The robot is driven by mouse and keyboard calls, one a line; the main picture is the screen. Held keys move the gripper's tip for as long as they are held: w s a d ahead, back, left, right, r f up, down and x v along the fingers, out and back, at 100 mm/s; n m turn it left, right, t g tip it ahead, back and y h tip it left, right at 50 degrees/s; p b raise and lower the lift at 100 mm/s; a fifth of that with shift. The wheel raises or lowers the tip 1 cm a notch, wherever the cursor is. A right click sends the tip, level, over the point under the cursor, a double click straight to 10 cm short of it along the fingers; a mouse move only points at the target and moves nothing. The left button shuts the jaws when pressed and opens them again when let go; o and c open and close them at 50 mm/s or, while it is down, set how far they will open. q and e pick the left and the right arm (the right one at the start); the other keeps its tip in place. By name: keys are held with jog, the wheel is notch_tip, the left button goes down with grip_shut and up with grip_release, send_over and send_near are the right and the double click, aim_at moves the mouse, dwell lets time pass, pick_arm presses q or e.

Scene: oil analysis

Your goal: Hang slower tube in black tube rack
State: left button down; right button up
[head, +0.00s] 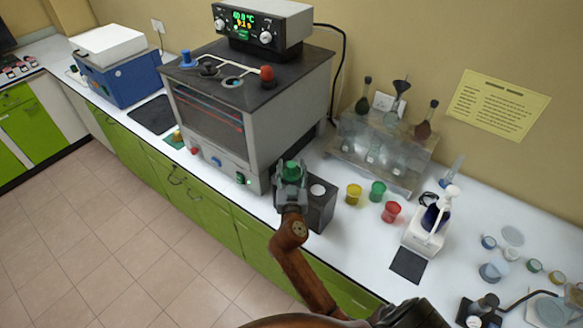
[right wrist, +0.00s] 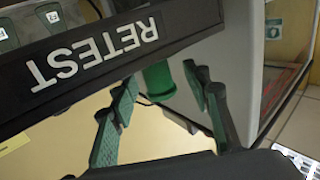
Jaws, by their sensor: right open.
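The black tube rack (head: 321,208) is a dark box on the counter, right of the grey machine, with a white round top (head: 318,190) showing. In the right wrist view its dark face (right wrist: 60,75) bears upside-down "RETEST" lettering. My right gripper (head: 290,187) is at the rack's left side, with a green cylindrical piece (head: 291,170) at its fingertips. The right wrist view shows the fingers apart, with a green cylinder (right wrist: 158,82) between or just beyond them; contact is unclear. Which tube is the slower one cannot be told. My left gripper is out of view.
The grey machine (head: 230,135) stands close behind my right gripper. Yellow (head: 354,194), green (head: 378,191) and red (head: 391,212) cups stand right of the rack.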

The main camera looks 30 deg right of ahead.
jog(key=v, duration=0.7)
jog(key=shift+s+a, duration=0.15)
jog(key=shift+s, duration=0.1)
